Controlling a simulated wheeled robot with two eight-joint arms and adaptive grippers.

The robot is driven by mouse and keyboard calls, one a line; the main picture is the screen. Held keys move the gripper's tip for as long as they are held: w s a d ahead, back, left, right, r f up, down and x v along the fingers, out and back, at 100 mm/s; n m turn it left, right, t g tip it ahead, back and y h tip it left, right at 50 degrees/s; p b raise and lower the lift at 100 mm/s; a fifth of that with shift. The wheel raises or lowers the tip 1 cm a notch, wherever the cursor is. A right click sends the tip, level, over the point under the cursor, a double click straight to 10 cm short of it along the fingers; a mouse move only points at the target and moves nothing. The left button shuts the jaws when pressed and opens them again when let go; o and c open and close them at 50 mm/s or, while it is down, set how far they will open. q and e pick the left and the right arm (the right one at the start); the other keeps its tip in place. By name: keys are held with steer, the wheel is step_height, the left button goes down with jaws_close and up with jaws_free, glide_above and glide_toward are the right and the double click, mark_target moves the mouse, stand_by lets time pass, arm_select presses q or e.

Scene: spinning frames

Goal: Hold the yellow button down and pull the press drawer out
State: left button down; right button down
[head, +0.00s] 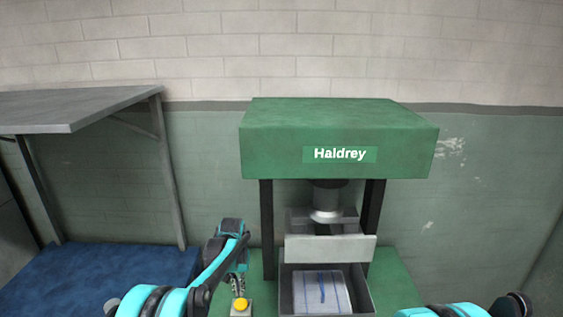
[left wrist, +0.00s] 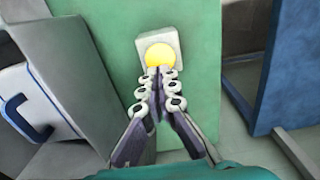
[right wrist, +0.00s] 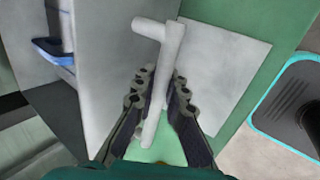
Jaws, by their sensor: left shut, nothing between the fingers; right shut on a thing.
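The yellow button (head: 240,305) sits on a pale square base on the green press bed, left of the drawer. My left gripper (left wrist: 158,70) is shut and empty, its fingertips at the button's lower edge in the left wrist view (left wrist: 159,53); how far the button is pressed I cannot tell. The grey press drawer (head: 369,300) shows open-topped in front of the press, holding a white item with blue lines (head: 322,291). In the right wrist view my right gripper (right wrist: 160,90) is shut on the pale drawer handle (right wrist: 171,62). The head view hides that grip.
The green press (head: 270,150), labelled Haldrey, has dark posts, a ram and a pale plate (head: 330,248) above the drawer. A grey table (head: 70,105) and a blue surface (head: 100,275) are on the left.

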steer(key=shift+f, duration=0.1)
arm_select(q)
steer(key=s+r, duration=0.3)
steer(key=s, duration=0.4)
arm_select(e)
steer(key=c, duration=1.3)
jaws_free()
steer(key=v, duration=1.2)
steer(key=shift+w, duration=0.1)
